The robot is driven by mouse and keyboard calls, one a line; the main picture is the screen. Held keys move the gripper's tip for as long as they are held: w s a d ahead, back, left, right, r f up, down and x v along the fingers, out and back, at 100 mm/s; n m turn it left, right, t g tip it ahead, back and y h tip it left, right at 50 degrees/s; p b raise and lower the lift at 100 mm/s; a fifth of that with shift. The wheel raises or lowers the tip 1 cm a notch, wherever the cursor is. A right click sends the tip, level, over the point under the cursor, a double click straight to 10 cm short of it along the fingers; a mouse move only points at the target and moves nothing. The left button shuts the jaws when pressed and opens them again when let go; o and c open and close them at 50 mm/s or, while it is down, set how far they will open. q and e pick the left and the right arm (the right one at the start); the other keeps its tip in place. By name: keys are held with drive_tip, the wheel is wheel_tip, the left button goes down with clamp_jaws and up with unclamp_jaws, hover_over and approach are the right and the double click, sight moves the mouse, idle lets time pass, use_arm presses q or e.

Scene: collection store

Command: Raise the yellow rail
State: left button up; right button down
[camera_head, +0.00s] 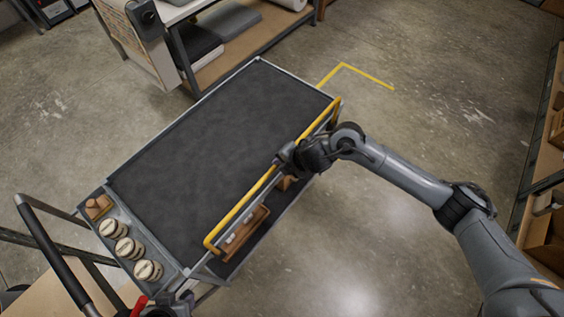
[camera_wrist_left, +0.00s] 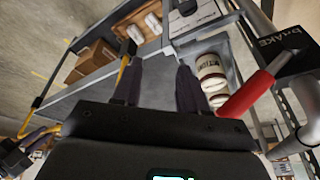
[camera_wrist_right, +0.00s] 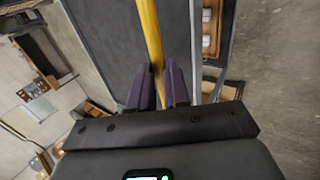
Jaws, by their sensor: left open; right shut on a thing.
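The yellow rail (camera_head: 238,207) runs along the right long edge of a grey cart with a dark top (camera_head: 215,130). Its ends are bent toward the cart. My right gripper (camera_head: 283,158) is at the middle of the rail. In the right wrist view the rail (camera_wrist_right: 150,30) passes between the fingers (camera_wrist_right: 160,85), which are shut on it. My left gripper (camera_wrist_left: 158,72) is open and empty in the left wrist view, near the cart's handle end. Its fingers point toward the cart's side.
Several white round containers (camera_head: 148,270) sit in a tray at the cart's near left end. A red lever marked BRAKE (camera_wrist_left: 248,95) is close to my left gripper. Wooden boxes (camera_head: 245,230) lie on the lower shelf. Shelving (camera_head: 548,130) stands right; open floor (camera_head: 440,120) lies between.

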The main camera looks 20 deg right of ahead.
use_arm(q)
drive_tip(key=shift+w+a+r, duration=0.1)
drive_tip(key=shift+r, duration=0.3)
use_arm(e)
drive_tip(key=shift+w+a+r, duration=0.1)
drive_tip(key=shift+a+r, duration=0.05)
drive_tip(key=shift+r, duration=0.35)
use_arm(q)
drive_tip(key=shift+f, duration=0.1)
use_arm(e)
drive_tip(key=c, duration=1.4)
unclamp_jaws()
drive_tip(key=shift+c, duration=0.2)
drive_tip(key=o, duration=0.3)
drive_tip(key=shift+f, duration=0.1)
use_arm(q)
drive_tip(key=shift+d, duration=0.2)
use_arm(e)
drive_tip(key=shift+o, duration=0.2)
use_arm(q)
drive_tip(key=shift+a+r+p, duration=0.15)
drive_tip(key=shift+r+p, duration=0.7)
drive_tip(key=shift+r, duration=0.05)
use_arm(e)
drive_tip(key=v, duration=1.1)
drive_tip(key=shift+f, duration=0.15)
